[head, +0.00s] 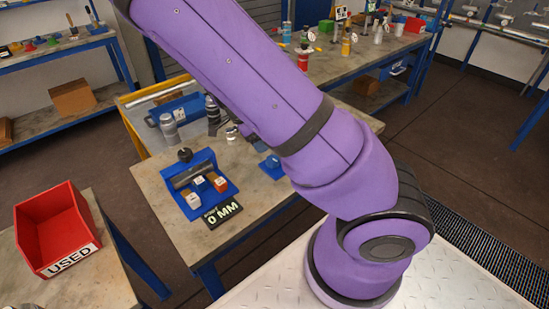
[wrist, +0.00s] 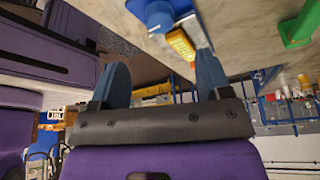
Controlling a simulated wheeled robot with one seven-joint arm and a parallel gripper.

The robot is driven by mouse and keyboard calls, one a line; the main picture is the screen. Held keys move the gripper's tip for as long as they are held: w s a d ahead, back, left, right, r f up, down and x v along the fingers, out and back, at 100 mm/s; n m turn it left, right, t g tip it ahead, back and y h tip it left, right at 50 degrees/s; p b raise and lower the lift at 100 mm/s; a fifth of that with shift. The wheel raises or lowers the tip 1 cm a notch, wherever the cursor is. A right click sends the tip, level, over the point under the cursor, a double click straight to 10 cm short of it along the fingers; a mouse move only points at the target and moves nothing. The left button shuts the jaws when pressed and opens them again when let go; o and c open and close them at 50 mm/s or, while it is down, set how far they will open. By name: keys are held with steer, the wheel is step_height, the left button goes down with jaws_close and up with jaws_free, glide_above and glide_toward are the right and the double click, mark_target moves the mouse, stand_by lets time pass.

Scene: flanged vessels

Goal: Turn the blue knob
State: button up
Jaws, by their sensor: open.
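In the wrist view a blue round knob (wrist: 158,14) shows at the top, on a blue mount, with a yellow tag-like piece (wrist: 181,44) beside it. My gripper (wrist: 161,76) is open, its two blue-grey fingers spread wide and nothing between their tips. The knob lies beyond the fingertips, between their lines and apart from them. In the head view a small blue piece (head: 271,167) shows on the workbench beside my purple arm; I cannot tell whether it is the same knob. My arm hides the gripper there.
A red "USED" bin (head: 60,232) stands on the left table. A green object (wrist: 300,26) is at right in the wrist view.

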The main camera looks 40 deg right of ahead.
steer(key=x, duration=1)
steer(key=shift+f, duration=0.25)
steer(key=shift+c, duration=0.3)
steer(key=c, duration=0.8)
steer(key=shift+c, duration=0.2)
steer(key=shift+n, duration=0.4)
steer(key=n+t, duration=0.2)
steer(key=n, duration=0.3)
steer(key=shift+s, duration=0.15)
steer(key=n+t, duration=0.1)
steer(key=n, duration=0.2)
steer(key=n+t, duration=0.1)
steer(key=n, duration=0.2)
steer(key=shift+s+y, duration=0.1)
steer(key=shift+y, duration=0.3)
steer(key=shift+n+t, duration=0.3)
